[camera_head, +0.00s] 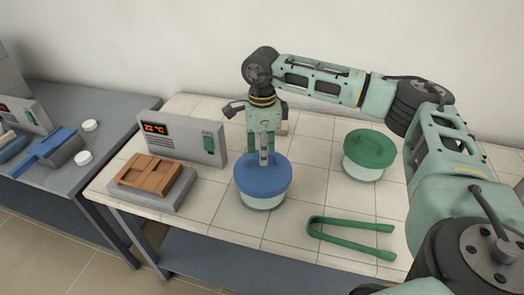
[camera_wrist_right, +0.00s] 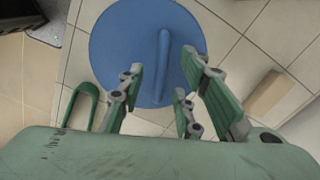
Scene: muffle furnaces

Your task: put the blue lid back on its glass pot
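The blue lid (camera_head: 275,176) lies on top of its glass pot (camera_head: 262,202) on the tiled table and looks about level. Whether it is fully seated cannot be told. The lid also fills the upper middle of the right wrist view (camera_wrist_right: 120,50), with its upright bar handle (camera_wrist_right: 163,65). My right gripper (camera_head: 264,157) points down just above the lid. In the wrist view its fingers (camera_wrist_right: 162,66) are spread, one on each side of the handle, with gaps between. My left gripper is not in view.
A second glass pot (camera_head: 362,173) with a green lid (camera_head: 371,147) stands to the right. Green tongs (camera_head: 350,243) lie at the front. A device with a display (camera_head: 185,135) and a brown block (camera_head: 150,174) is to the left. A grey bench (camera_head: 75,100) adjoins further left.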

